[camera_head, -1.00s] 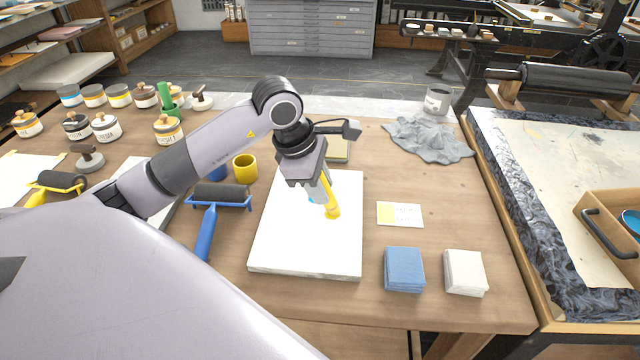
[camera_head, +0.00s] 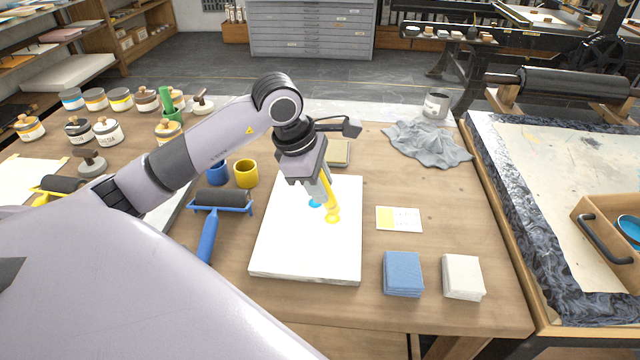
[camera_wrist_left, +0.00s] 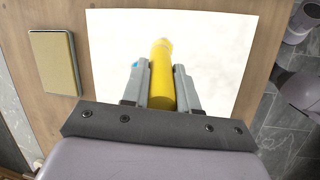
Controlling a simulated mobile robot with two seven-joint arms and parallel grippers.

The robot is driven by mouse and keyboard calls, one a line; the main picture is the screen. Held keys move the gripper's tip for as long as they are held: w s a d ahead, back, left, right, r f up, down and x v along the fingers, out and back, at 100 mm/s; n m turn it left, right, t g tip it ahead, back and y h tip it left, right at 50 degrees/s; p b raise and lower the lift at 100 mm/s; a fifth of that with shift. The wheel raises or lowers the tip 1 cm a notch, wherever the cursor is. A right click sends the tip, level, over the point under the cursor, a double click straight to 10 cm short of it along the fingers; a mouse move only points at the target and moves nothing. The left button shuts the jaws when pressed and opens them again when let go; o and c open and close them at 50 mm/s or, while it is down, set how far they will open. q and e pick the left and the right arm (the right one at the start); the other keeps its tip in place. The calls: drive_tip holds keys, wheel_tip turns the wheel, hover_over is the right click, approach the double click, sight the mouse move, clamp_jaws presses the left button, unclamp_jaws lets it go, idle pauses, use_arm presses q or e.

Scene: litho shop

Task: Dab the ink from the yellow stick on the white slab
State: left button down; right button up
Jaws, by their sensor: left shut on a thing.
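The white slab (camera_head: 300,255) lies flat on the wooden table and also fills much of the left wrist view (camera_wrist_left: 225,50). My left gripper (camera_head: 326,186) is over its right half, shut on the yellow stick (camera_head: 328,198). In the left wrist view the stick (camera_wrist_left: 162,75) sits between the two grey fingers (camera_wrist_left: 162,88), pointing away from the palm. A patch of yellow ink (camera_head: 333,219) is on the slab by the stick's lower end; I cannot tell whether they touch. A blue ink spot (camera_head: 314,203) lies just left of it. My right gripper is out of view.
A blue-handled roller (camera_head: 208,225) lies left of the slab, with blue (camera_head: 217,173) and yellow (camera_head: 245,174) cups behind it. Right of the slab are a card (camera_head: 398,219), a blue cloth stack (camera_head: 403,274) and a white one (camera_head: 463,277). Bare table surrounds the card.

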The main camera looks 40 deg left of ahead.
use_arm(q)
drive_tip(key=shift+r+p, duration=1.45)
drive_tip(key=shift+r, duration=1.05)
